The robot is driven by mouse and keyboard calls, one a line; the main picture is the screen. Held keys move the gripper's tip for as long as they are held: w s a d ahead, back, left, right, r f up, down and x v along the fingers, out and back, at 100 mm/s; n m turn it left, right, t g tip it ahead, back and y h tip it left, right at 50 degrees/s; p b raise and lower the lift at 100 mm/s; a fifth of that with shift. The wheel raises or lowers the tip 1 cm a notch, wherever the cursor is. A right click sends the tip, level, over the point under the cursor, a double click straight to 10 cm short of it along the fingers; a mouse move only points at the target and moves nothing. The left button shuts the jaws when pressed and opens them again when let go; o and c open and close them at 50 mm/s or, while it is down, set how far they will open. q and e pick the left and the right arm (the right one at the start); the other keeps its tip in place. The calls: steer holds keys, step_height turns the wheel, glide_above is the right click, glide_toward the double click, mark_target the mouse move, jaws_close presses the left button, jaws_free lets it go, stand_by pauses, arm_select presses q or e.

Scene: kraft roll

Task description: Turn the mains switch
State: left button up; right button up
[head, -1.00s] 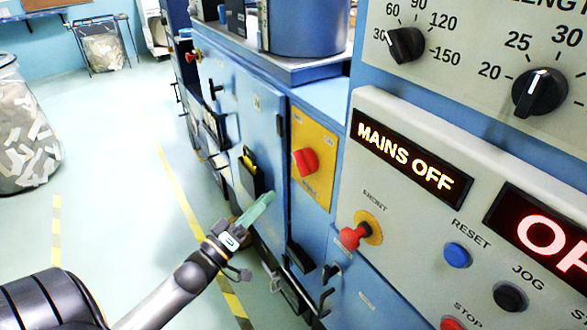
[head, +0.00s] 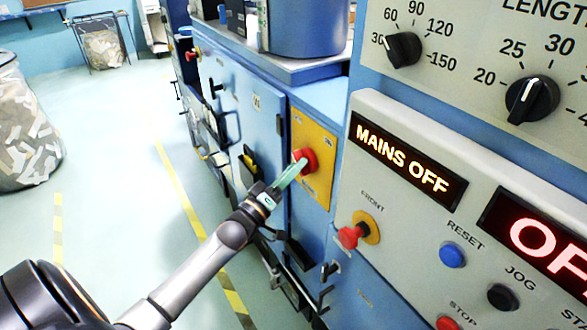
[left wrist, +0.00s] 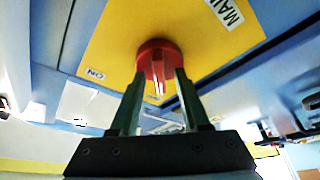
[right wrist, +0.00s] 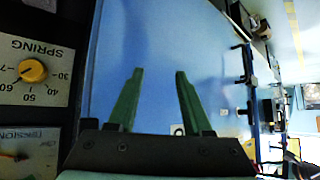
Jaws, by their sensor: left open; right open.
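The mains switch (head: 308,160) is a red rotary knob on a yellow plate (head: 316,185) on the blue cabinet front. My left gripper (head: 288,174) is open, with its green fingertips at the knob. In the left wrist view, the red knob (left wrist: 158,62) lies between and just beyond the tips of the left gripper (left wrist: 157,82); I cannot tell whether they touch it. The display (head: 405,160) reads MAINS OFF. My right gripper (right wrist: 158,80) is open and empty in front of a blue panel.
A grey control panel with a red front button (head: 352,235), a blue reset button (head: 452,254) and a black jog button (head: 502,297) stands at right. A handle (head: 330,272) sticks out below the plate. The floor (head: 110,180) at left is clear, with a paper-filled bin (head: 25,135).

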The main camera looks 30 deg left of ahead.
arm_select(q)
jaws_close()
stand_by(0.4)
steer(key=shift+f+m, duration=0.1)
steer(key=shift+m, duration=0.2)
steer(key=m+g+h+b, duration=0.1)
steer(key=m+h+b, duration=0.2)
steer(key=m, duration=0.5)
steer(key=m+g+h+b, duration=0.2)
steer(key=m+h+b, duration=0.1)
steer(key=m, duration=0.5)
steer(key=a+m+g+h+b, duration=0.1)
steer(key=m+h+b, duration=0.2)
steer(key=m+h, duration=0.2)
steer(key=shift+w+m+g+b, duration=0.2)
steer(key=shift+m+g+b, duration=0.1)
steer(key=shift+m, duration=1.8)
